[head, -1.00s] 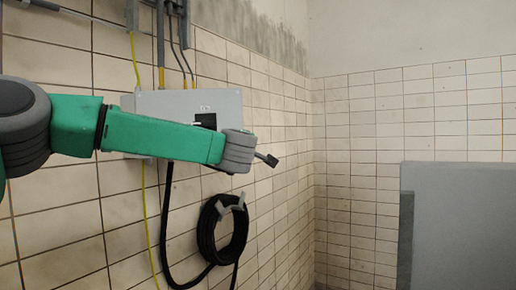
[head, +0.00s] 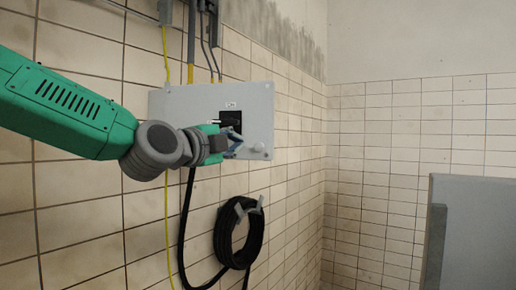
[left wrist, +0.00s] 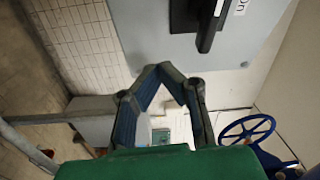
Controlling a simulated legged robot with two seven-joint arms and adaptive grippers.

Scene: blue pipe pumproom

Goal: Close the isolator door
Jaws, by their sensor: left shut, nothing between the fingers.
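The isolator is a grey box with a flat front panel (head: 180,103) on the tiled wall in the head view. A black switch (head: 231,121) with a small white label sits on the panel, and a pale knob shows near its lower right corner. I cannot tell how far the door stands open. My left gripper (head: 234,144) is in front of the panel's lower part, just below the switch; contact is unclear. In the left wrist view its fingers (left wrist: 165,68) meet at the tips, empty, with the grey panel (left wrist: 250,50) and black switch (left wrist: 207,25) beyond.
A coiled black hose (head: 240,232) hangs on the wall below the box. Conduits and cables (head: 191,40) run above it. A grey partition (head: 475,235) stands at the right. The left wrist view shows a blue handwheel (left wrist: 247,130). Space between the coil and partition looks free.

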